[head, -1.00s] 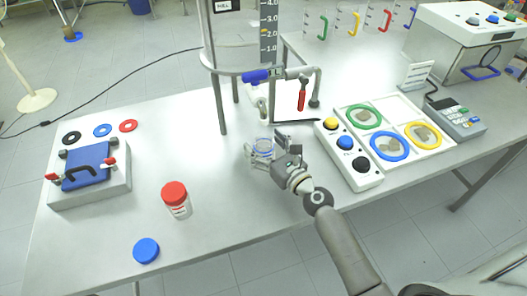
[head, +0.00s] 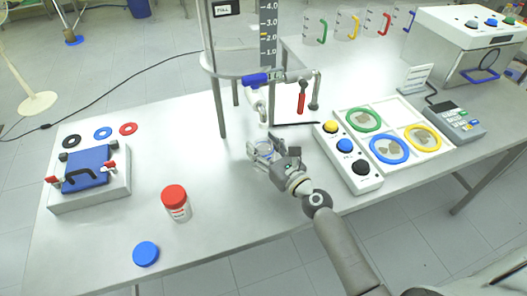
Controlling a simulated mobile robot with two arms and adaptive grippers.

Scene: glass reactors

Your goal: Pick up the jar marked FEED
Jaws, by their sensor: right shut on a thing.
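A small clear jar with a blue band (head: 263,146) is near the middle of the table, below the valve pipe. My right gripper (head: 264,152) is around it and shut on it, partly hiding it. I cannot read any FEED mark on it, nor tell whether its base touches the table. A white jar with a red lid (head: 175,204) stands upright to the left, its label too small to read. A blue lid (head: 146,254) lies flat near the front edge. My left gripper is not in view.
A glass vessel stand with a valve pipe (head: 258,78) is just behind the right gripper. A button box (head: 348,158) and a tray with coloured rings (head: 376,111) are to the right. A blue clamp block (head: 88,168) is at left. The front-middle table is clear.

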